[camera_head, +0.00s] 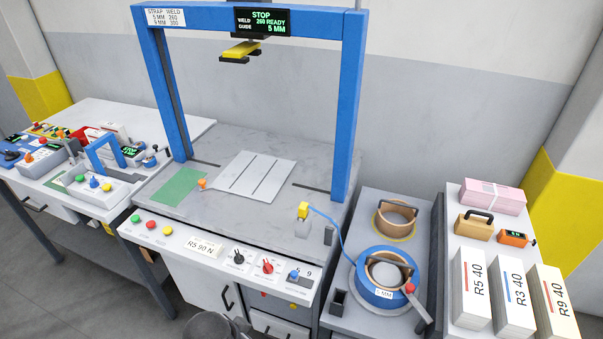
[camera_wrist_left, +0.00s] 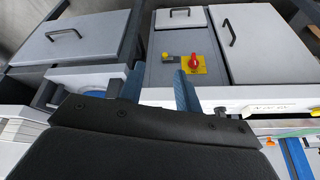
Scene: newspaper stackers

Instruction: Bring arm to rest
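My left gripper (camera_wrist_left: 160,88) shows only in the left wrist view. Its two blue fingers stand apart with nothing between them. Behind them are grey cabinet fronts with dark handles and a red rotary knob (camera_wrist_left: 194,63) on a yellow plate. I cannot tell any contact with the cabinet there. Neither gripper shows in the head view, and my right gripper is in neither view. The strapping bench (camera_head: 230,145) with its blue frame (camera_head: 351,110) stands in the middle of the head view.
A coil stand with a blue strap reel (camera_head: 367,292) is right of the bench. Further right, a table holds a pink bundle (camera_head: 493,196) and paper stacks (camera_head: 512,295). A left table (camera_head: 160,117) carries small devices. Grey floor (camera_head: 60,270) shows at lower left.

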